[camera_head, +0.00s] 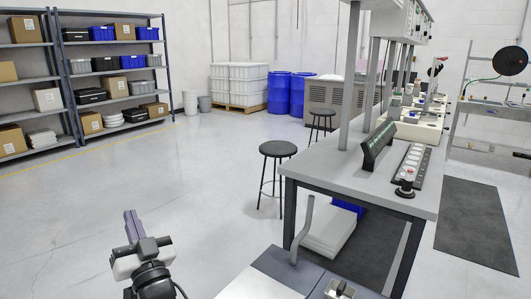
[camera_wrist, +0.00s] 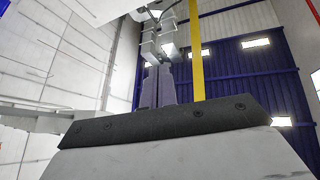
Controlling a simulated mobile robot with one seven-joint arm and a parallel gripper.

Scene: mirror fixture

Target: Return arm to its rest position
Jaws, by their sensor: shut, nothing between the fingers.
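My gripper (camera_head: 131,218) shows at the lower left of the head view. Its two fingers are pressed together and point up, with nothing between them. It is held over open floor, clear of the workbench. The wrist view looks along the same shut fingers (camera_wrist: 158,85), which stand side by side past a dark plate. Beyond them are a white wall and a blue panelled wall. Much of my arm below the gripper is out of view.
A grey workbench (camera_head: 325,165) with fixtures stands at the right. Black stools (camera_head: 277,149) stand beside it. Shelves (camera_head: 68,68) with boxes and bins line the left. Blue drums (camera_head: 279,93) and white crates stand at the back. The floor (camera_head: 160,180) around my gripper is clear.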

